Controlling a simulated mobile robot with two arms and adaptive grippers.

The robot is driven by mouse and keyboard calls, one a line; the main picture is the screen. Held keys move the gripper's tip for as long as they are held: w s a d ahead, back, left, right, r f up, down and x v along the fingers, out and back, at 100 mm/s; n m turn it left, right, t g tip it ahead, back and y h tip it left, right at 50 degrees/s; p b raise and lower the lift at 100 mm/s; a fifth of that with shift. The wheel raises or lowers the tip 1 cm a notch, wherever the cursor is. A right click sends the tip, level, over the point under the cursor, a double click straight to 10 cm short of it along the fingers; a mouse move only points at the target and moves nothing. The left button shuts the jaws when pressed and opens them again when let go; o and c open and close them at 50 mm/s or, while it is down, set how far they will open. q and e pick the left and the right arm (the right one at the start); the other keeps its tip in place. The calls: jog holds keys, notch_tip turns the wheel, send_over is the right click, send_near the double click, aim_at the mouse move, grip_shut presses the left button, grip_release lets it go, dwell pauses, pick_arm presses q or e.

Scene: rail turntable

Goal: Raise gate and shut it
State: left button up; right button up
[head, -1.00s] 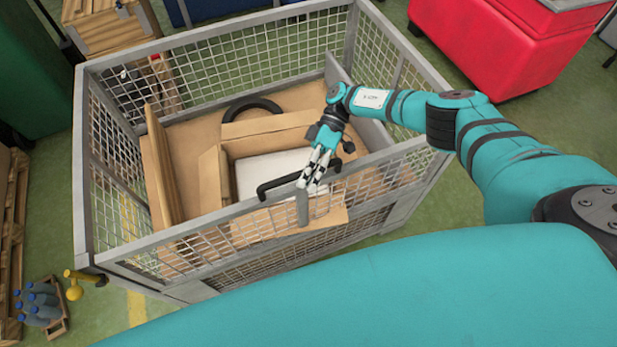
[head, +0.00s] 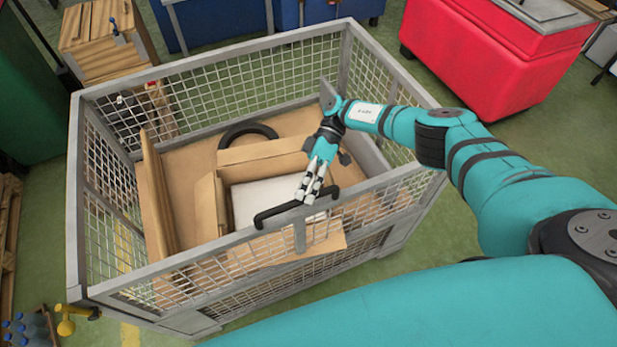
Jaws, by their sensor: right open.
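The gate (head: 205,250) is the grey mesh front side of the wire cage, nearest me in the head view. It looks upright, with its top rail in line with the side rails; whether it is latched I cannot tell. A black bar handle (head: 272,213) sits at the middle of its top rail. My right gripper (head: 308,196) is open at the handle, its pale fingers pointing down and overlapping the bar in the picture. Whether they touch it I cannot tell. My left gripper is out of view.
The cage (head: 73,190) holds cardboard pieces (head: 165,200) and a black ring (head: 248,130). A red bin (head: 470,65) stands back right, a wooden crate (head: 100,35) back left. A yellow object (head: 66,322) and blue bottles (head: 20,325) are at lower left.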

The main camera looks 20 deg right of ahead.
jog(key=shift+v, duration=2.9)
